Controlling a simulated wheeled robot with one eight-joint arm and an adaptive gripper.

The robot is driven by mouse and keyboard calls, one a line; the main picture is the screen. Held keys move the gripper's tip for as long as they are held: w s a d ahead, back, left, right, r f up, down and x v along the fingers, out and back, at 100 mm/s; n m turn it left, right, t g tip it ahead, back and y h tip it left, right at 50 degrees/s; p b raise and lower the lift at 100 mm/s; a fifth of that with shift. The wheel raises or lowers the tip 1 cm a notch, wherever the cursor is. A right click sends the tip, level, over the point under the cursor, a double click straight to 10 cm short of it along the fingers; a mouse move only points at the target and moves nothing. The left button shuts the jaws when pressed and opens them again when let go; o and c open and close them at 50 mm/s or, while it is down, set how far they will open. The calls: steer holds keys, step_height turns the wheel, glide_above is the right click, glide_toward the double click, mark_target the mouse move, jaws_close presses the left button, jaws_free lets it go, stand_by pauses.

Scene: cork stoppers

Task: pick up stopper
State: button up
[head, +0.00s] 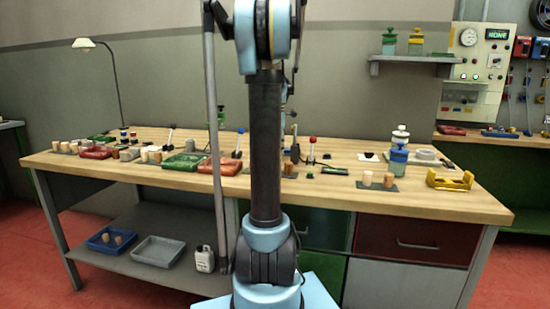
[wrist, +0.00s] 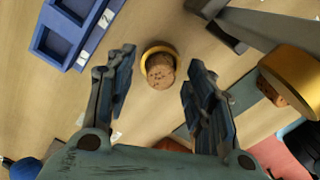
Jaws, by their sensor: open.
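A speckled brown cork stopper (wrist: 160,72) shows in the wrist view, with a yellow-gold ring (wrist: 157,47) behind or around its upper end; I cannot tell if it sits in the ring. My gripper (wrist: 160,60) is open, one finger on each side of the stopper, with visible gaps to both. Nothing is held. A second cork piece (wrist: 277,92) shows at the right, beside a larger gold cylinder (wrist: 292,72). In the head view, two stoppers (head: 367,178) stand on a dark mat at the right of the bench; others stand at the left. My gripper is not discernible there.
A blue tray (wrist: 68,30) with numbered compartments lies at the wrist view's upper left. A grey bar-like object (wrist: 240,20) is at the upper right. On the wooden bench (head: 440,200) are red and green cases, a yellow holder (head: 450,180) and stacked jars (head: 399,148).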

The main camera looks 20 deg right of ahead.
steer(key=c, duration=0.8)
steer(key=shift+r, duration=0.15)
